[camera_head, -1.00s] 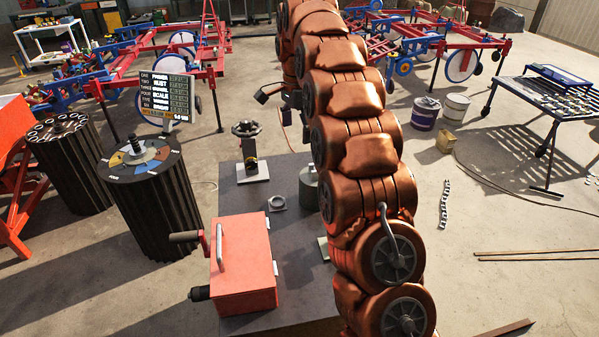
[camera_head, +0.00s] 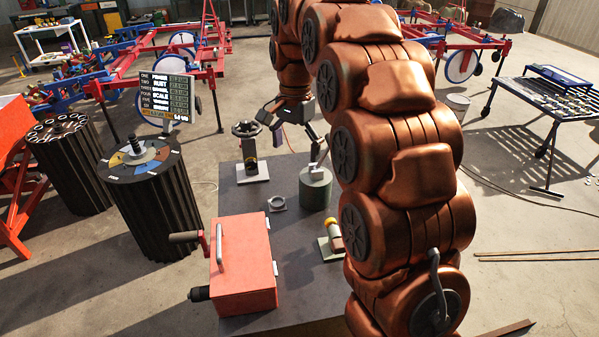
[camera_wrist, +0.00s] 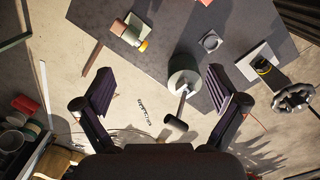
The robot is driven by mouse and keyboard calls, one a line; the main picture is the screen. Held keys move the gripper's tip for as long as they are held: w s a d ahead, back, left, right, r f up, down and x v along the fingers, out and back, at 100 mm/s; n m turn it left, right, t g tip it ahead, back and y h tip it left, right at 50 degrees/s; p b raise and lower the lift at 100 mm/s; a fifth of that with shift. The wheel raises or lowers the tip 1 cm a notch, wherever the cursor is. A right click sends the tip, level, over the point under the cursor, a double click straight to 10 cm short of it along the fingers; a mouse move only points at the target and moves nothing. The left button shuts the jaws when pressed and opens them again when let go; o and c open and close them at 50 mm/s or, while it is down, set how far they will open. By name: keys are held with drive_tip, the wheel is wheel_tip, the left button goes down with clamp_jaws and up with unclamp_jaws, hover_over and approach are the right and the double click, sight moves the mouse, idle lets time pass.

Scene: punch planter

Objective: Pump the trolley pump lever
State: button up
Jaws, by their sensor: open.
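The pump is a grey-green cylinder (camera_head: 315,192) standing on the dark trolley top (camera_head: 290,250), and it shows in the wrist view too (camera_wrist: 183,76). Its lever (camera_wrist: 181,104) is a thin rod that reaches from the cylinder toward the wrist camera and ends in a dark knob (camera_wrist: 176,124). In the head view my arm partly hides the lever. My gripper (camera_head: 296,146) is over the far side of the trolley near the pump. In the wrist view my gripper (camera_wrist: 160,72) is open and empty, with the lever between its spread fingers, nearer the right one.
A red box (camera_head: 245,268) with a crank stands at the trolley's near left. A wheel valve on a white plate (camera_head: 252,172), a small grey ring (camera_head: 277,204) and an orange-and-green fitting (camera_head: 335,236) also sit on top. Ribbed dark drums (camera_head: 152,215) stand to the left.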

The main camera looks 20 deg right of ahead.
drive_tip(key=s+a+n, duration=0.2)
drive_tip(key=s+n, duration=0.1)
drive_tip(key=s, duration=0.4)
drive_tip(key=shift+s+a+f, duration=0.15)
drive_tip(key=shift+s+f, duration=0.15)
drive_tip(key=shift+s, duration=0.1)
drive_tip(key=s+a+f+n, duration=0.1)
drive_tip(key=s+f+n, duration=0.2)
drive_tip(key=s, duration=0.6)
drive_tip(key=s+a+f+n, duration=0.1)
drive_tip(key=s+f+n, duration=0.2)
drive_tip(key=s, duration=0.6)
drive_tip(key=s+a+f+n+g, duration=0.1)
drive_tip(key=s+f+n, duration=0.1)
drive_tip(key=s, duration=0.7)
drive_tip(key=shift+a+f+n, duration=0.3)
drive_tip(key=shift+f+n, duration=0.1)
drive_tip(key=shift+f, duration=0.1)
